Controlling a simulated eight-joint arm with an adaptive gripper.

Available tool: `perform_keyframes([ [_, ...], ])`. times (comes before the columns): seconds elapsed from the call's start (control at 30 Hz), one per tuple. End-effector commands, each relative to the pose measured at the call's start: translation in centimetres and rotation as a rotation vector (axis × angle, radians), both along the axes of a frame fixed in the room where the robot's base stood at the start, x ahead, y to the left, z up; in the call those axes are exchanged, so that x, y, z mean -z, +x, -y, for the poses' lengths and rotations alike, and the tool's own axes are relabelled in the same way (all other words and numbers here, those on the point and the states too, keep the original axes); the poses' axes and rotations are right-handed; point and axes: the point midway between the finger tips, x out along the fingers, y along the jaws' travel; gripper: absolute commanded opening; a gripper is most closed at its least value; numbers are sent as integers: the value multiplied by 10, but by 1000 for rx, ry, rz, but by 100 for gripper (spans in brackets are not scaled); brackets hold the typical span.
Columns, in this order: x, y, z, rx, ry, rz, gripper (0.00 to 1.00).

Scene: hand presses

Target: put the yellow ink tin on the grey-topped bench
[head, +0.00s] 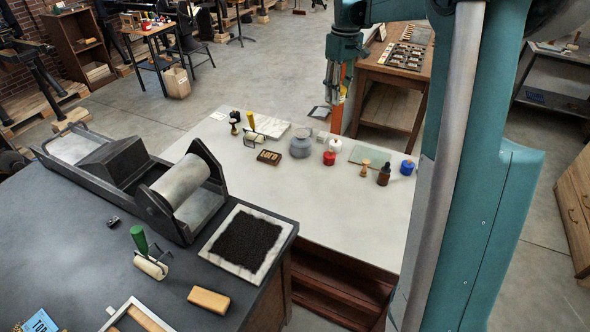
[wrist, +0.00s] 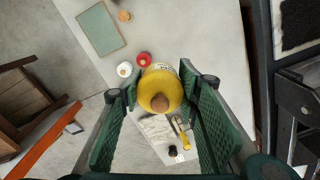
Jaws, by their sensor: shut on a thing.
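The yellow ink tin (wrist: 152,97), with a brown knob on top and a pale label, is between the two green fingers of my gripper (wrist: 160,100) in the wrist view. My gripper is shut on it, with a finger on each side. In the head view my gripper (head: 334,88) hangs beyond the far side of the pale bench, and I cannot make out the tin there. The grey-topped bench (head: 80,235) is dark, at the front left of the head view. It carries a press, an inked slab and tools.

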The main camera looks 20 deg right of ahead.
Motion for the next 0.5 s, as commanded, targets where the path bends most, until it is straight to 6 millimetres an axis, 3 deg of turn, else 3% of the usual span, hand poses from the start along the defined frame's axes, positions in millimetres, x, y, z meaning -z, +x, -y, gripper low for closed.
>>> perform_keyframes([
  [0.1, 1, -13, 36, 53, 0, 0, 16],
  [0.5, 1, -65, 144, 223, 0, 0, 16],
])
